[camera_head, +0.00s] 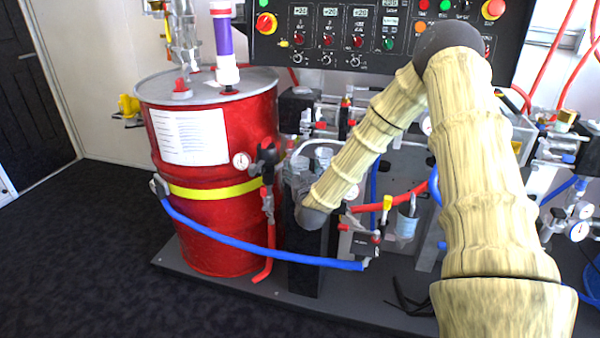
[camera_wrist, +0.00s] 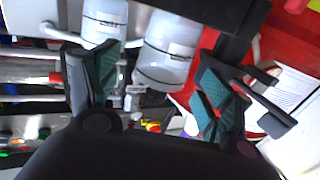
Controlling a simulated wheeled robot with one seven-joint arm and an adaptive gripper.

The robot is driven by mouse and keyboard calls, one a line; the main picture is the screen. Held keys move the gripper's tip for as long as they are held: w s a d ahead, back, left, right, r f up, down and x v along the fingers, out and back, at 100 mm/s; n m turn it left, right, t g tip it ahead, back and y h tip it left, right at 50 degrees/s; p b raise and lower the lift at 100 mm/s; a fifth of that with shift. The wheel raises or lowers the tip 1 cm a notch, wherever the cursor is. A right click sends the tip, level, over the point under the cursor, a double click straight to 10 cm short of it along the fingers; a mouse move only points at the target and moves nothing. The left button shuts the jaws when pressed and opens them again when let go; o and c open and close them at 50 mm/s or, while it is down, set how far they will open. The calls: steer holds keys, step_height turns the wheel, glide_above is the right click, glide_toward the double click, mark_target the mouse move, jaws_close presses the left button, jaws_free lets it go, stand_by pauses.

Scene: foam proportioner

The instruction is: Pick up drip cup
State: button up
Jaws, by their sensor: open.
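In the wrist view, two pale translucent cylinders with small labels hang into the frame: one cylinder (camera_wrist: 168,48) between and beyond the fingers, another (camera_wrist: 104,20) at upper left. In the head view, a small clear cup (camera_head: 406,226) with a bluish label sits right of my arm's end. I cannot tell which of these is the drip cup.
A red drum (camera_head: 222,235) with a yellow band stands left of my gripper; a blue hose (camera_head: 255,247) runs low in front of it. A control panel (camera_head: 345,62) is behind. Red hoses, gauges and valves crowd the right. Dark carpet is clear at lower left.

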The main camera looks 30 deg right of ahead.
steer(key=shift+x, duration=1.9)
steer(key=shift+a, duration=0.15)
steer(key=c, duration=1)
steer(key=shift+r, duration=0.15)
steer(key=shift+c, duration=0.2)
